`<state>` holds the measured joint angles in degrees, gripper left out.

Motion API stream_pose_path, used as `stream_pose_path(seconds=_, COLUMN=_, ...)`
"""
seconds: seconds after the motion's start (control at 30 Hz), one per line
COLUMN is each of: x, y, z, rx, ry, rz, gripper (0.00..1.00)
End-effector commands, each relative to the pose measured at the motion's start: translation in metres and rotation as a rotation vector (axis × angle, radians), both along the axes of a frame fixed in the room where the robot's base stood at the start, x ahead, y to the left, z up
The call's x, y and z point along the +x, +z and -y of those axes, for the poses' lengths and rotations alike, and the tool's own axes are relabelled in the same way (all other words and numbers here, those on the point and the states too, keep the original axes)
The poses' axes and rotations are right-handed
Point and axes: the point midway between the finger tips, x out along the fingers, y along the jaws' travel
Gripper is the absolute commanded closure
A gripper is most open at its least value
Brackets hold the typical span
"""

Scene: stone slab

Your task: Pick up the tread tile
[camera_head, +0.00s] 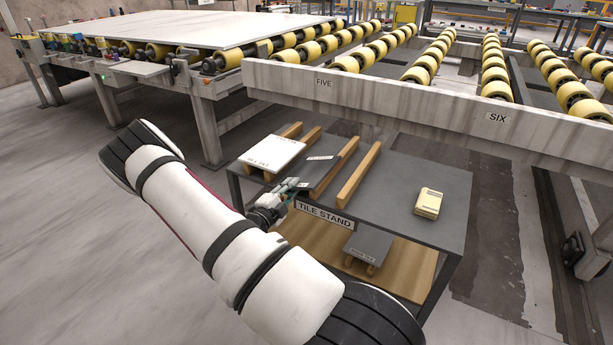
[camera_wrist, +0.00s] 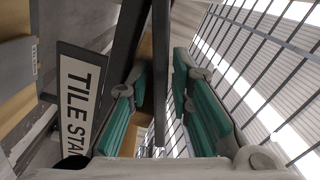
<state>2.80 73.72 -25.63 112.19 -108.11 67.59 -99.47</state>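The tile stand (camera_head: 415,165) carries a dark tile (camera_head: 326,172) with a small white label too small to read; I take it as the tread tile but cannot confirm it. My gripper (camera_head: 295,184) is at this tile's front edge. In the wrist view, my gripper (camera_wrist: 163,105) is open, its teal pads on either side of a thin dark edge (camera_wrist: 161,60), seemingly the tile's. Gaps show between pads and edge. A white tile (camera_head: 271,152) with lettering lies to the left on wooden strips. Another dark labelled tile (camera_head: 368,245) sits on the lower shelf.
A wooden strip (camera_head: 359,175) lies right of the dark tile. A yellowish box (camera_head: 429,203) stands at the stand's right. The TILE STAND sign (camera_head: 325,215) hangs on the front edge, close to my gripper in the wrist view. A roller conveyor beam (camera_head: 420,105) runs behind and above.

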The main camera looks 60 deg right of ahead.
Motion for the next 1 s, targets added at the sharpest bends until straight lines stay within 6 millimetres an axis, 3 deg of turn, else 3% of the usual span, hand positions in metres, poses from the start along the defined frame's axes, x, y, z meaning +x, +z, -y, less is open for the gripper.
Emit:
stream_pose_path(seconds=0.27, x=0.0, y=0.0, z=0.021, rx=-0.001, ry=-0.003, rz=0.003, gripper=0.8)
stream_pose_path(seconds=0.6, x=0.001, y=0.001, z=0.064, rx=0.0, ry=-0.002, rz=0.004, gripper=0.8)
stream_pose_path(seconds=0.87, x=0.001, y=0.002, z=0.066, rx=-0.001, ry=0.0, rz=0.003, gripper=0.8)
stream_pose_path(seconds=0.97, x=0.002, y=0.002, z=0.066, rx=-0.001, ry=0.0, rz=0.003, gripper=0.98)
stream_pose_path(seconds=1.0, x=0.001, y=0.002, z=0.066, rx=-0.001, ry=0.0, rz=0.003, gripper=1.0)
